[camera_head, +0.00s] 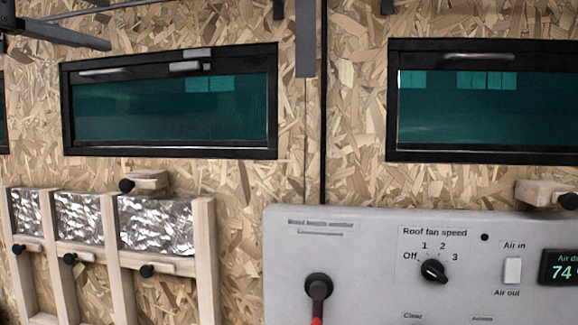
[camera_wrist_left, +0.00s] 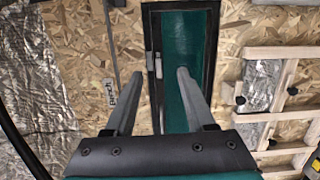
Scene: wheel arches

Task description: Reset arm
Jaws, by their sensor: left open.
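My left gripper (camera_wrist_left: 159,74) shows in the left wrist view. Its two grey fingers stand wide apart with nothing between them. Behind the gap is a dark-framed teal window (camera_wrist_left: 182,45) in the chipboard wall, which looks turned on its side in this view. No held object is visible. In the head view a dark grey bar (camera_head: 60,37) enters at the upper left; I cannot tell whether it is part of my left arm. My right gripper is in neither view.
A grey control panel (camera_head: 375,290) with a roof fan knob (camera_head: 434,271) and a red-ended lever (camera_head: 318,292) is at the lower right. Two windows (camera_head: 170,152) (camera_head: 480,157) are above. A wooden frame (camera_head: 207,255) with foil panels is at the lower left.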

